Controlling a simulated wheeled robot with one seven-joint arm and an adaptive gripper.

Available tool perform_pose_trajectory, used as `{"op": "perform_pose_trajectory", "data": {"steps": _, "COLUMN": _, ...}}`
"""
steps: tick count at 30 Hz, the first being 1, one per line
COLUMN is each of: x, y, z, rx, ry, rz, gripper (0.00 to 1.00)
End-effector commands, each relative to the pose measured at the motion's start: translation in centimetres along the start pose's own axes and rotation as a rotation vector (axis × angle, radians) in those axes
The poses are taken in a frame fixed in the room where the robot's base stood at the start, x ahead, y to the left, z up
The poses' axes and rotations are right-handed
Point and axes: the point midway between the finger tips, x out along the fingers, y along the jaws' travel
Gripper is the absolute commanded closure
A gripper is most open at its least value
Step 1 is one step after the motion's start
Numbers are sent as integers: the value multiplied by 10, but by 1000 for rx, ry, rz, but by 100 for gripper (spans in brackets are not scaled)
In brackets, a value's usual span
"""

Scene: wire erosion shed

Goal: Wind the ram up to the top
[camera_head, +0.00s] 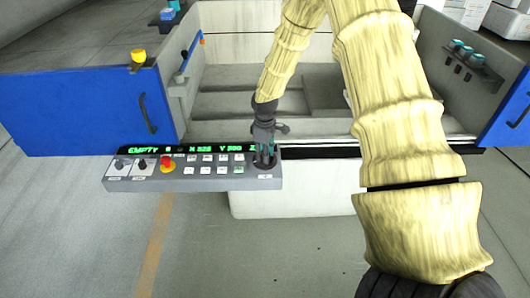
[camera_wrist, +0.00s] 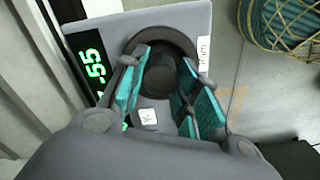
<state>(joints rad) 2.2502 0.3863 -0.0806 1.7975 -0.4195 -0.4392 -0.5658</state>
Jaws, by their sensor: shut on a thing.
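The control panel (camera_head: 215,184) is a grey box with keys, a red stop button and a green display. A dark round knob (camera_wrist: 159,80) sits in a dark ring at its right end. My gripper (camera_head: 265,156) reaches down over that end, and its arm hides part of the panel. In the wrist view my gripper (camera_wrist: 160,90) has its teal pads on either side of the knob, shut on it. The green display (camera_wrist: 94,67) there reads "-55". A small label beside the knob is sideways and hard to read. I cannot pick out the ram.
Behind the panel is an open grey tank (camera_head: 225,104) with blue doors at left (camera_head: 80,112) and right (camera_head: 508,112). The floor (camera_head: 90,240) in front is clear.

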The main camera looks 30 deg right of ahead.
Motion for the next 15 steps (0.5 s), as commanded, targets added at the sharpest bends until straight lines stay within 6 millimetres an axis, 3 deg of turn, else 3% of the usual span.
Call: {"op": "perform_pose_trajectory", "data": {"steps": 15, "x": -2, "y": 2, "z": 0, "rx": -488, "ry": 1, "rz": 1, "gripper": 92}}
